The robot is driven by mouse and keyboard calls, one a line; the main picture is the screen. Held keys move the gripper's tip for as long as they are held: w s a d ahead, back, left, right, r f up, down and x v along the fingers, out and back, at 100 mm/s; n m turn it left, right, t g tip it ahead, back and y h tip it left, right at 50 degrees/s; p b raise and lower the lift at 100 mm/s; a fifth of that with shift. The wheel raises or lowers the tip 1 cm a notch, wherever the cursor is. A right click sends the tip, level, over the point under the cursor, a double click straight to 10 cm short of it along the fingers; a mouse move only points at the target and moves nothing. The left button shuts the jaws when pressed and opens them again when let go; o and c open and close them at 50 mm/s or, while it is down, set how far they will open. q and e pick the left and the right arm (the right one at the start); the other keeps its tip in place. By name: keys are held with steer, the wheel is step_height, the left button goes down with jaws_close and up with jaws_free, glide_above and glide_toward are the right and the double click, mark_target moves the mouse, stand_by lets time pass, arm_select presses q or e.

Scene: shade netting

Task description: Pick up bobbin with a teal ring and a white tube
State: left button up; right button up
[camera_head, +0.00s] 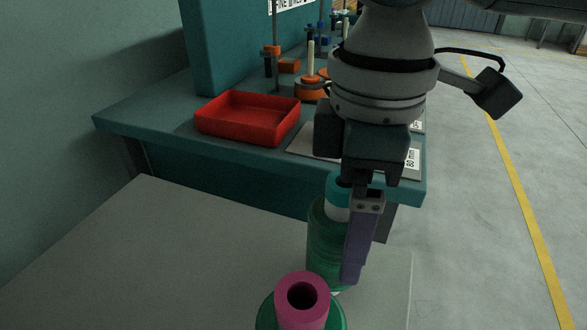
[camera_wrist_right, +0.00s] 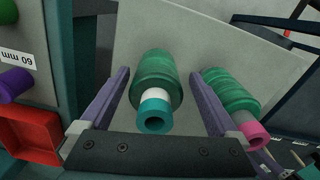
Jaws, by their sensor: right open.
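The bobbin with a teal ring and a white tube (camera_head: 327,248) stands on the light grey table, wound with green. In the right wrist view the same bobbin (camera_wrist_right: 156,76) lies between my two purple fingers, with a visible gap on each side. My right gripper (camera_head: 354,268) is open and lowered over it, one finger covering part of its right side in the head view. No grip on the bobbin shows. My left gripper is not in view.
A similar green bobbin with a pink ring (camera_head: 302,290) stands close by, just outside my right finger in the wrist view (camera_wrist_right: 232,92). A red tray (camera_head: 247,128) sits on the teal bench (camera_head: 150,115) behind. The grey table's left part (camera_head: 150,250) is clear.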

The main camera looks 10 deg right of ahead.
jaws_close()
stand_by(0.7)
